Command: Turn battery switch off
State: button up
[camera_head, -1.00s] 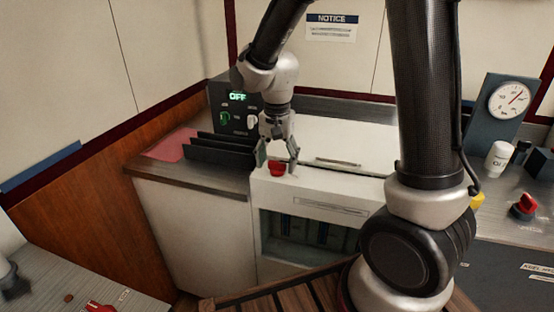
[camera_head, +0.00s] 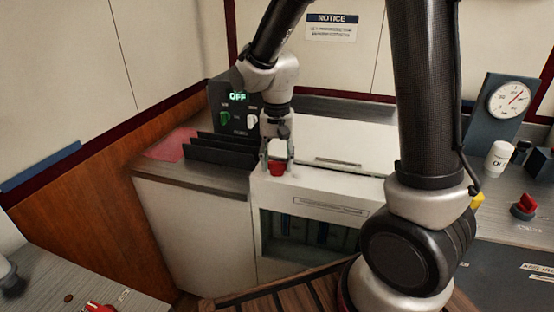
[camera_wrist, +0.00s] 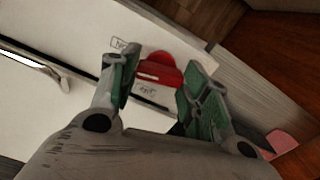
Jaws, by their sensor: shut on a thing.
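A red switch knob (camera_head: 277,169) sits on the top front corner of the white cabinet (camera_head: 317,183). My gripper (camera_head: 277,162) points down over this knob, with a finger on either side, shut on it. In the wrist view the red knob (camera_wrist: 160,70) lies between the green-padded fingers (camera_wrist: 160,78), with a small label beside it that is too blurred to read. The fingers hide part of the knob's sides, and I cannot tell its exact turn.
A dark panel (camera_head: 237,98) behind shows a green "OFF". Black upright plates (camera_head: 215,150) stand left of my gripper. Another red switch (camera_head: 523,206), a white bottle (camera_head: 499,156) and a gauge (camera_head: 510,100) stand on the right counter. Another red knob (camera_head: 98,307) shows at lower left.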

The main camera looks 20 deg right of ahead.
jog(key=n, duration=0.4)
jog(key=shift+n, duration=0.3)
jog(key=n, duration=0.3)
jog(key=shift+n, duration=0.3)
jog(key=n, duration=0.3)
jog(key=shift+n, duration=2)
jog(key=o, duration=1)
